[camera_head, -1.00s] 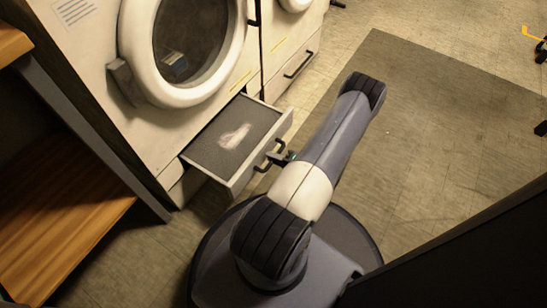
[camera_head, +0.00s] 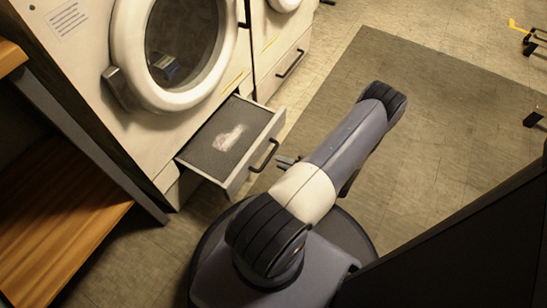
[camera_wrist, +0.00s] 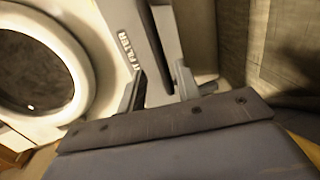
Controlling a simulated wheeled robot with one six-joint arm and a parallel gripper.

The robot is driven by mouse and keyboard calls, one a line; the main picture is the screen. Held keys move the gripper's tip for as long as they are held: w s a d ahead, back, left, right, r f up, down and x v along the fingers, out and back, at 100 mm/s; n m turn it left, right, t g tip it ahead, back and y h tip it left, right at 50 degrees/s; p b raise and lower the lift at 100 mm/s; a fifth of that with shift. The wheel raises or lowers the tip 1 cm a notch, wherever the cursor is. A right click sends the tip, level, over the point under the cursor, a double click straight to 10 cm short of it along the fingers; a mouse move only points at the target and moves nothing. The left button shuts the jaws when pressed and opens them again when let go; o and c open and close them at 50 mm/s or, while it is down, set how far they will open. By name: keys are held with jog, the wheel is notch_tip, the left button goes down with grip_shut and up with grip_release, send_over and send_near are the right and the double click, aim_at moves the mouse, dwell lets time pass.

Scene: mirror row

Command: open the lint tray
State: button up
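The lint tray (camera_head: 205,162) is pulled out from the base of the near machine. Its grey mesh top carries a pale patch of lint (camera_head: 229,138). Its dark bar handle (camera_head: 264,156) is on the light front panel. My gripper (camera_head: 287,161) is just right of the handle, with a small gap between them, and is partly hidden by my arm. In the wrist view, the two fingers of my gripper (camera_wrist: 160,88) stand apart, so it is open. A light panel with lettering (camera_wrist: 130,50) shows beyond them.
The near machine's round door (camera_head: 180,50) is above the tray. A second machine with a shut drawer (camera_head: 286,66) stands beyond it. A wooden shelf (camera_head: 60,225) is at left, and a dark panel (camera_head: 470,250) is at lower right. The grey mat (camera_head: 440,110) is clear.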

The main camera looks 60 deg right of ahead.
aim_at(268, 156)
jog(key=v, duration=0.4)
jog(key=shift+s+p, duration=0.25)
jog(key=shift+p, duration=0.1)
jog(key=shift+w, duration=0.15)
jog(key=shift+b+x, duration=1.4)
jog(key=shift+x, duration=3.95)
jog(key=shift+r, duration=0.1)
